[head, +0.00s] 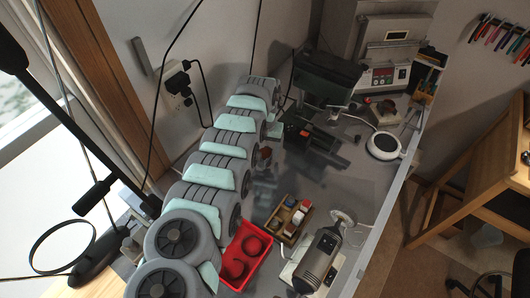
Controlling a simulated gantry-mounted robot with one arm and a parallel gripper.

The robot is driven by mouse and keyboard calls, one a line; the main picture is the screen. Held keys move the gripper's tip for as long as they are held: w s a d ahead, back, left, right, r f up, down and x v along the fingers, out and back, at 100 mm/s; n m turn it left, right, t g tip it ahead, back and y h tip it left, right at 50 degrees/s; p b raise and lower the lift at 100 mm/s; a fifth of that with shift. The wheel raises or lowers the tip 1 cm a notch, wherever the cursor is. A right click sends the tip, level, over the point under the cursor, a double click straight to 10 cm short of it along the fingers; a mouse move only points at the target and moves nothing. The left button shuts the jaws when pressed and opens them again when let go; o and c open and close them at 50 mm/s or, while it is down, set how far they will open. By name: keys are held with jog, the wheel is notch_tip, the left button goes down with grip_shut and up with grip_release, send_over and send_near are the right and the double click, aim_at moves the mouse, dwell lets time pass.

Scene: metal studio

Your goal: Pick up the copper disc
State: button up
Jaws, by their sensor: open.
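My gripper (334,148) appears as a dark block with two dark fingers at the middle of the bench, at the end of my grey and mint arm. The fingers look apart, with nothing seen between them. I cannot make out a copper disc for sure. A small copper-brown item (385,107) lies at the back right, apart from my gripper; its shape is too small to tell. Two round dark-red shapes sit in a red tray (226,284) at the front, well away from my gripper; I cannot tell what they are.
A divided wooden box (280,236) with small items stands right of the red tray. A grey cylindrical device (320,257) is at the front right. A white round device (384,146) sits near the right edge. A machine with a display (382,76) stands behind.

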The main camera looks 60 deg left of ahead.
jog(key=shift+c, duration=0.2)
jog(key=c, duration=1.4)
jog(key=shift+r, duration=0.15)
